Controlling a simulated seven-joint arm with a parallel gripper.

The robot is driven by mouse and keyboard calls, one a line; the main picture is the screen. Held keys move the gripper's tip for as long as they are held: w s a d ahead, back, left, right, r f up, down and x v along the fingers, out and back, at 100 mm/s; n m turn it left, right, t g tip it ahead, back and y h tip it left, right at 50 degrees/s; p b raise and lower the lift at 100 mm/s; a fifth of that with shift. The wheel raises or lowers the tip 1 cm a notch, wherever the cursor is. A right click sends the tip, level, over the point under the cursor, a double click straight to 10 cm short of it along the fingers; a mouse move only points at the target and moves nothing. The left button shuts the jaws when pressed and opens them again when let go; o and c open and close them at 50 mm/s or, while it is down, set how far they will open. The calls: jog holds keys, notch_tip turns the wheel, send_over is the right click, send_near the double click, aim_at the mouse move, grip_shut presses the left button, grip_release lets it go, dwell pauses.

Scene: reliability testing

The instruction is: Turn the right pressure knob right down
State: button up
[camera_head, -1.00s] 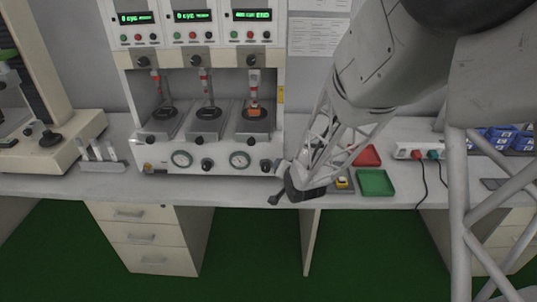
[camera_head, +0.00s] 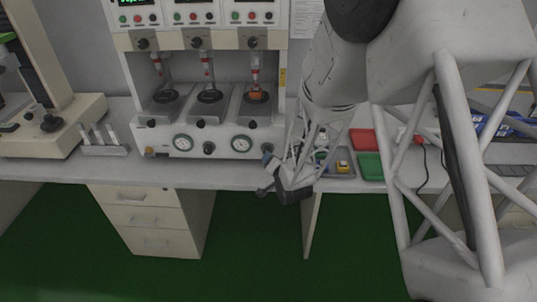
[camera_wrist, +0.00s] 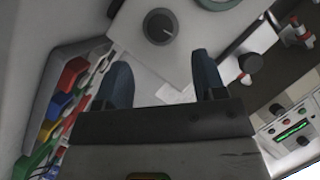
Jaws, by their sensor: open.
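The right pressure knob (camera_wrist: 161,27) is a round black knob with a pale pointer line, on the white front panel of the test machine (camera_head: 223,145). In the wrist view it lies ahead of my open fingers, roughly midway between them and apart from both. My gripper (camera_wrist: 163,78) holds nothing. In the head view my gripper (camera_head: 266,173) is in front of the panel's lower right corner, to the right of the right pressure gauge (camera_head: 241,143). There the knob is small and hard to tell from my fingertip.
The left gauge (camera_head: 182,142) and another black knob (camera_head: 209,148) sit farther left on the panel. Right of my gripper are a grey tray (camera_head: 341,174), a red tray (camera_head: 361,138) and a green tray (camera_head: 370,166). The space before the bench is clear.

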jog(key=shift+w, duration=0.15)
jog(key=shift+x, duration=3.7)
jog(key=shift+a, duration=0.1)
jog(key=c, duration=0.9)
